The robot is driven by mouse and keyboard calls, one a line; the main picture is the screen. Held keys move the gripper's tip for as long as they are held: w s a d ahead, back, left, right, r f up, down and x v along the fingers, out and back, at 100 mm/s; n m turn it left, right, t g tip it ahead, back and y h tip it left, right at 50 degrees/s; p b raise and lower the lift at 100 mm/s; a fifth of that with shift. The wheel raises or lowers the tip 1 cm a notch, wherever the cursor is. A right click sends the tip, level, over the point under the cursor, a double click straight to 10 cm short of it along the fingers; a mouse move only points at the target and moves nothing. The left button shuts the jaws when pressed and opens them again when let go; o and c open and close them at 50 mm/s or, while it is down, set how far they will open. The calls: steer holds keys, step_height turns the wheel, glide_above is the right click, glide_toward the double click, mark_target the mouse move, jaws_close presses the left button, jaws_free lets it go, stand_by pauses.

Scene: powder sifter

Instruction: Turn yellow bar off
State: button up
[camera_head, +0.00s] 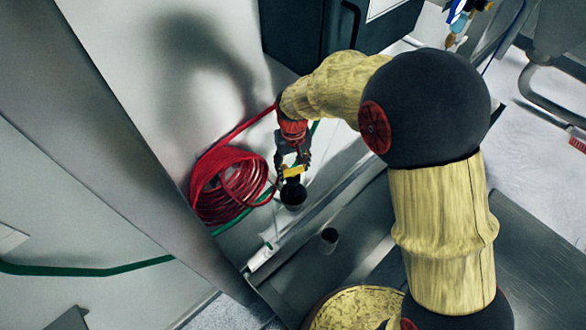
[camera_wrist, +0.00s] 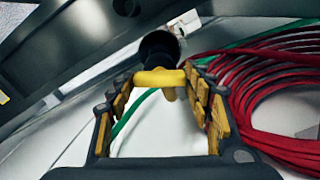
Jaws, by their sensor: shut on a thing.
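The yellow bar (camera_wrist: 160,78) lies crosswise between the fingertips of my gripper (camera_wrist: 159,84) in the wrist view. A dark round fitting stands just behind the bar (camera_wrist: 158,45). In the head view the bar (camera_head: 293,171) is a small yellow piece at the tip of my gripper (camera_head: 293,166), with the dark fitting (camera_head: 293,193) just below it. My gripper is shut on the bar, with a finger at each end. The lower part of the bar's mount is partly hidden in both views.
A coiled red hose (camera_head: 228,187) hangs on the wall left of my gripper, and shows close on the right in the wrist view (camera_wrist: 275,95). A green hose (camera_head: 100,270) runs behind. A dark cabinet (camera_head: 300,30) is behind.

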mark_target(293, 169)
steer(key=shift+n+b, duration=0.35)
steer(key=shift+n, duration=1.25)
steer(key=o, duration=1.1)
steer(key=shift+o, duration=0.3)
step_height(293, 169, up, 12)
